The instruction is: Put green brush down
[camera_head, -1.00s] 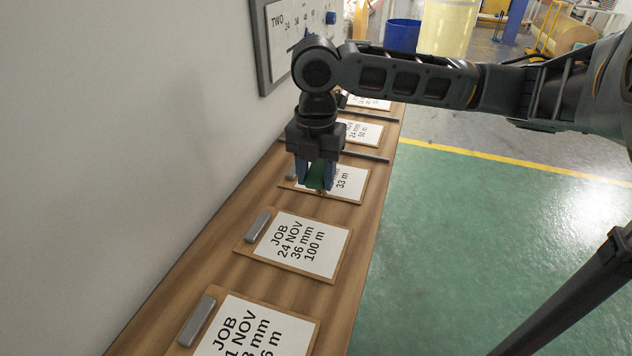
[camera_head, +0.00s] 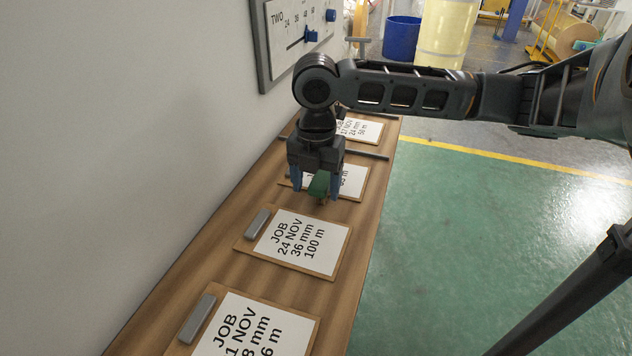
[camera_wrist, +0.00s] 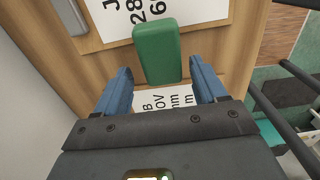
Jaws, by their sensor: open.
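The green brush (camera_head: 319,184) shows as a green block below my gripper (camera_head: 316,188) in the head view. In the wrist view the green brush (camera_wrist: 158,53) lies between and just beyond the two blue fingers of my gripper (camera_wrist: 160,80). The fingers are spread apart, with gaps on both sides of the brush. The brush is over the shelf near a job clipboard (camera_head: 352,181); its exact contact with the surface is hard to tell.
A wooden shelf (camera_head: 215,252) runs along the wall and carries several clipboards, such as the 24 NOV one (camera_head: 296,243). A wall board with blue sliders (camera_head: 300,35) is behind my arm. Thin bars (camera_head: 366,154) cross the shelf's far part. Green floor lies to the right.

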